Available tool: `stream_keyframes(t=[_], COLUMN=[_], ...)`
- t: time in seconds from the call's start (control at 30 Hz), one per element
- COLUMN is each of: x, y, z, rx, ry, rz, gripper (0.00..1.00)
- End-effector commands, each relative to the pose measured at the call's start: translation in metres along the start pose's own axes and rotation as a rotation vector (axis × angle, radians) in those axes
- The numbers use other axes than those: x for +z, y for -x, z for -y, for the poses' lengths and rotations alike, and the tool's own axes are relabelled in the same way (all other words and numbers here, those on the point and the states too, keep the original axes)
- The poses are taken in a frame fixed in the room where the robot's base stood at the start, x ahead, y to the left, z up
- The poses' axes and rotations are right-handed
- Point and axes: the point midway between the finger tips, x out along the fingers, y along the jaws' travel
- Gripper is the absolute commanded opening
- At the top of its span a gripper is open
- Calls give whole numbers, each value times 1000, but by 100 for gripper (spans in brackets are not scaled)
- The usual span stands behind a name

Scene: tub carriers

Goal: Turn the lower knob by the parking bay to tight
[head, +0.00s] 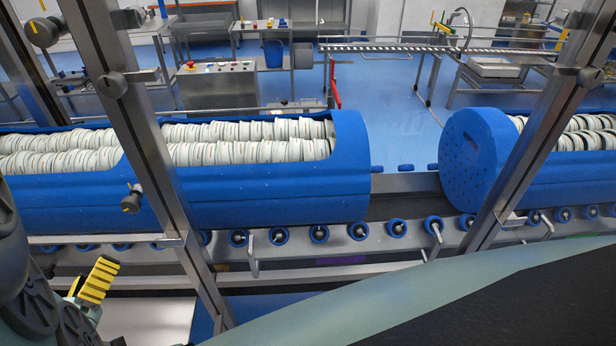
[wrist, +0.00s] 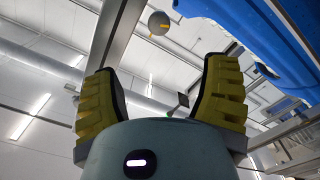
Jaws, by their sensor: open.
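A steel post on the left carries a dark knob with a yellow mark (head: 132,198) low down, in front of the blue tub. Another knob (head: 113,84) sits higher on the same post. A further knob with an orange-yellow mark (head: 44,30) is at the upper left. My gripper (head: 90,284) is at the lower left, below and left of the low knob and apart from it. In the wrist view my gripper (wrist: 165,95) has its two yellow fingers wide apart with nothing between them. A round grey knob with a yellow stripe (wrist: 158,22) shows beyond the fingertips; I cannot tell which knob it is.
A blue tub (head: 270,190) full of stacked pale discs lies behind the post. A second blue tub (head: 470,165) is to the right. A roller rail (head: 320,250) with small handles runs below them.

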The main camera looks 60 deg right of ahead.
Motion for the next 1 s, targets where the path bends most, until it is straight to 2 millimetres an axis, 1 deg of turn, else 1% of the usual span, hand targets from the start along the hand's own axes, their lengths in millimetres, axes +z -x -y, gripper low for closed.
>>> stream_keyframes(t=[0.17, 0.4, 0.57, 1.0], x=[-4, -4, -3, -1], y=[-19, -59, -83, -137], z=[-4, -5, -5, -3], rx=[6, 10, 10, 8], ry=[2, 3, 2, 2], rz=[2, 0, 1, 1], gripper=[74, 74, 74, 74])
